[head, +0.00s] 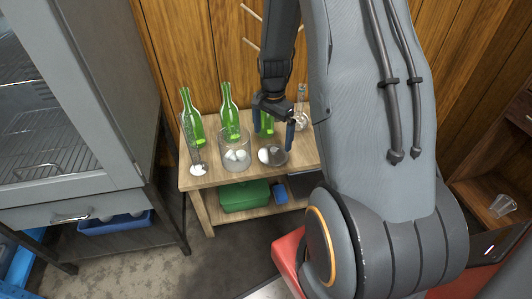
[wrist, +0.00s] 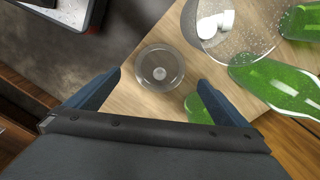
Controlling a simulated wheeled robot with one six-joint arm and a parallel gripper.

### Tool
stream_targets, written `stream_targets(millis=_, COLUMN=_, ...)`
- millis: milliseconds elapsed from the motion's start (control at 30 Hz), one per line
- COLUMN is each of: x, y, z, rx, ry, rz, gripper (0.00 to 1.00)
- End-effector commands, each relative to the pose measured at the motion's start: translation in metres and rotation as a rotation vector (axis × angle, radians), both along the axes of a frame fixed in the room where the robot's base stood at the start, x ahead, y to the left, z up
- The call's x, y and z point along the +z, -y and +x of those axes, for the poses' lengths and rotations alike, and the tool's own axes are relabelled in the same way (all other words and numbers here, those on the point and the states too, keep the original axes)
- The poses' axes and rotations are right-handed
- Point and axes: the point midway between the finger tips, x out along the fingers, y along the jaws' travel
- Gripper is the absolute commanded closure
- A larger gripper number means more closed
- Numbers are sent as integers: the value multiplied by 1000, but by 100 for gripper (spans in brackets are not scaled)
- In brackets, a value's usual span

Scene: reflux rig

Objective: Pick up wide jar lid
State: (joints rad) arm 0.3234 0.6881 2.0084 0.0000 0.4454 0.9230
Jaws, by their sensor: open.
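The wide jar lid (wrist: 160,68) is a clear round disc with a small pale knob at its centre. It lies flat near the edge of the wooden table in the wrist view. In the head view, a dark, clear round piece (head: 278,157) that seems to be the lid lies below my gripper. My gripper (head: 273,134) points down above the table, its blue fingers apart and empty. In the wrist view the fingertips (wrist: 159,79) appear on either side of the lid, with nothing held between them.
A wide glass jar (head: 235,160) with white pieces inside stands left of the lid. Green bottles (head: 229,112) stand behind along the wooden wall. A glass flask (head: 301,118) stands at the back right. A green box (head: 244,196) sits on the lower shelf (head: 281,193).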

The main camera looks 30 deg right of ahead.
Motion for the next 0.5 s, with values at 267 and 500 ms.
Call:
stream_targets(millis=267, x=-29, y=1, z=3, rx=-18, ry=-1, rz=1, gripper=0)
stream_targets(millis=500, x=-48, y=2, z=2, rx=-15, ry=-1, rz=1, gripper=0)
